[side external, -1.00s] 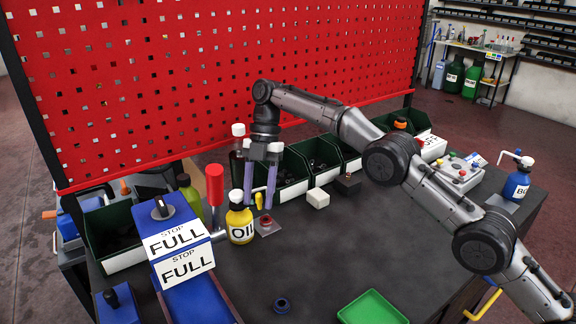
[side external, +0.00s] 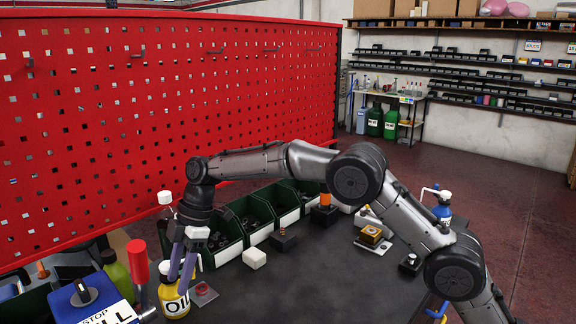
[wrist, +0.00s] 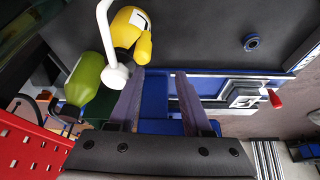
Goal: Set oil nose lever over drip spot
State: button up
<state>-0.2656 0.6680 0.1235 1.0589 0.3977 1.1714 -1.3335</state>
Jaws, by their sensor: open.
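The yellow oil bottle (side external: 174,302) stands near the lower left of the side view, partly behind my fingers. Whether a finger touches the bottle cannot be told. A grey plate with a red ring (side external: 204,292), possibly the drip spot, lies right of the bottle.
A green bottle (side external: 117,274), a red-handled tool (side external: 139,264) and a blue box (side external: 88,303) crowd the left. Green bins (side external: 258,232) line the red pegboard (side external: 100,130). A white block (side external: 253,258) lies right. The dark tabletop (side external: 320,280) has free room.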

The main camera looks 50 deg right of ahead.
jog(key=s+d+r+m+t, duration=0.1)
jog(key=r+m, duration=0.2)
jog(key=r, duration=0.3)
jog(key=s+d+r+m+t+h, duration=0.1)
jog(key=s+d+r+m+t, duration=0.15)
jog(key=r, duration=0.45)
jog(key=s+d+r+m+t, duration=0.1)
jog(key=r+m, duration=0.2)
jog(key=r, duration=0.3)
jog(key=s+d+r+m+t+h, duration=0.1)
jog(key=s+d+r, duration=0.3)
jog(key=s+d, duration=0.6)
jog(key=shift+s+r+m, duration=0.4)
jog(key=shift+s+m, duration=0.15)
jog(key=shift+s, duration=0.5)
